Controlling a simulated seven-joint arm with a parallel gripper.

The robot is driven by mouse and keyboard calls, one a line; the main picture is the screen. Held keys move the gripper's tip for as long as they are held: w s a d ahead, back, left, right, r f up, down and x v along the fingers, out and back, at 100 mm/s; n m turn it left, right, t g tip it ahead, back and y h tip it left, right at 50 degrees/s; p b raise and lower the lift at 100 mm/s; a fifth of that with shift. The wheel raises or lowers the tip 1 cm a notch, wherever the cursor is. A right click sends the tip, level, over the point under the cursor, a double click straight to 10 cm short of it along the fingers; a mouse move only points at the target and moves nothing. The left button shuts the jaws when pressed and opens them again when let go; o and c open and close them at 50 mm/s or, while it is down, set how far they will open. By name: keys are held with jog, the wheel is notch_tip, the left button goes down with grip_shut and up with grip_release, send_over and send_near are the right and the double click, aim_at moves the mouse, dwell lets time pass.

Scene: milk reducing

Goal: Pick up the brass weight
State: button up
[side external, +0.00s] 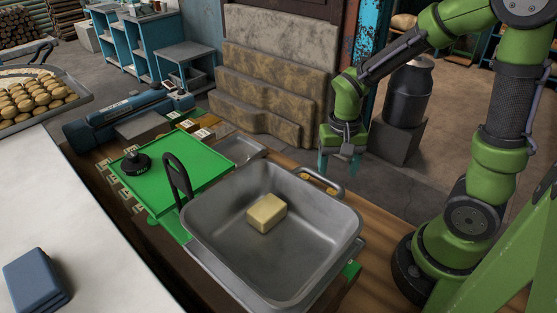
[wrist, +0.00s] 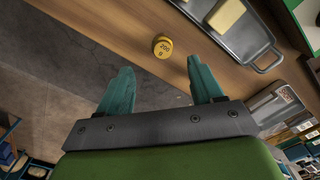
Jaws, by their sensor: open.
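The brass weight (wrist: 163,47) is a small round yellow piece marked "200 g" in the wrist view. It lies on the wooden table near its edge. My gripper (wrist: 160,78) is open and empty, with its teal fingers apart and the weight showing beyond the fingertips, between them in the picture. In the side external view my gripper (side external: 341,165) hangs fingers down behind the pan's far right corner. I cannot make out the weight clearly there.
The wooden table (wrist: 110,14) is bare around the brass weight.

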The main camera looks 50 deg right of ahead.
aim_at(332, 191)
notch_tip(332, 191, down, 8)
jog(key=shift+w+a, duration=0.1)
jog(key=shift+w, duration=0.05)
grip_shut()
dwell(0.6)
notch_tip(332, 191, up, 10)
dwell(0.5)
